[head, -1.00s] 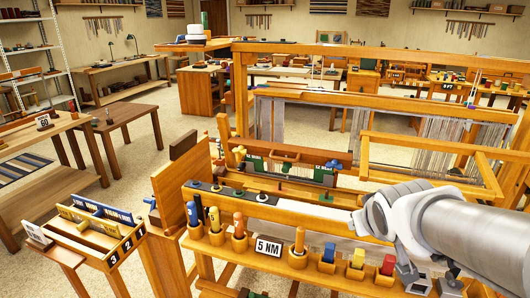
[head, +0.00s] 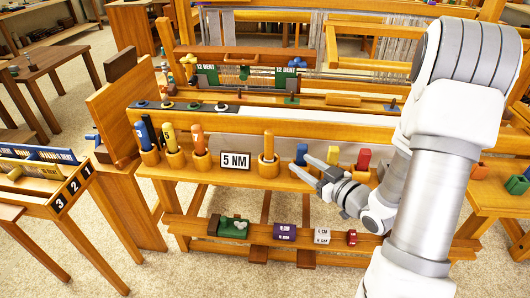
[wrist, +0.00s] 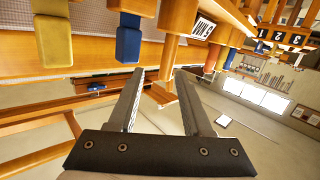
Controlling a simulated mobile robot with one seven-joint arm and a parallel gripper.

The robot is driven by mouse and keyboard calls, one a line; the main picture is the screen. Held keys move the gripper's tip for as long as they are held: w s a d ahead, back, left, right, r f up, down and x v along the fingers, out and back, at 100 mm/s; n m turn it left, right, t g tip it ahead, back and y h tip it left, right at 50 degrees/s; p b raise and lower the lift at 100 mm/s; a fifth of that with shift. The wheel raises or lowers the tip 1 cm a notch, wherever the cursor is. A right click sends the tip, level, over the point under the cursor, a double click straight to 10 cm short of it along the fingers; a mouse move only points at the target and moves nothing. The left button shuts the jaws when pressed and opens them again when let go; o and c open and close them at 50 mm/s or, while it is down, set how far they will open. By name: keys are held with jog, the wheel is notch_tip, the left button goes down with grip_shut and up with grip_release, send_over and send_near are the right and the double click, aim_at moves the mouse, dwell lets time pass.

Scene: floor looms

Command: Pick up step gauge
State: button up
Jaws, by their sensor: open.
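No object is plainly labelled as the step gauge, and I cannot tell for sure which it is. A small white block with dark lettering (head: 322,236) lies on the low shelf, between a purple labelled block (head: 285,232) and a small red block (head: 351,238). My gripper (head: 300,165) is open and empty in front of the bench rail, near the blue-handled piece (head: 301,153). The blue piece (wrist: 129,40) and a yellow piece (wrist: 54,40) stand close by there.
A green item (head: 232,227) lies on the low shelf. A numbered rack (head: 66,192) stands at left. Bare floor shows below the shelf.

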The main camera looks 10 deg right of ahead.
aim_at(269, 152)
jog(key=shift+t+y, duration=0.5)
jog(key=shift+y, duration=0.3)
jog(key=b+x, duration=0.1)
jog(key=x, duration=0.2)
jog(key=f+b+x, duration=0.1)
jog(key=x, duration=0.3)
jog(key=a+x, duration=0.1)
jog(key=x, duration=0.3)
jog(key=shift+s+f+b, duration=0.25)
jog(key=shift+f+b, duration=0.1)
jog(key=shift+b, duration=0.05)
jog(key=b+x, duration=0.1)
jog(key=x, duration=0.3)
jog(key=shift+a+f, duration=0.15)
jog(key=shift+f, duration=0.05)
jog(key=shift+w+a+r, duration=0.1)
jog(key=shift+w+a, duration=0.1)
jog(key=shift+w, duration=0.35)
grip_shut()
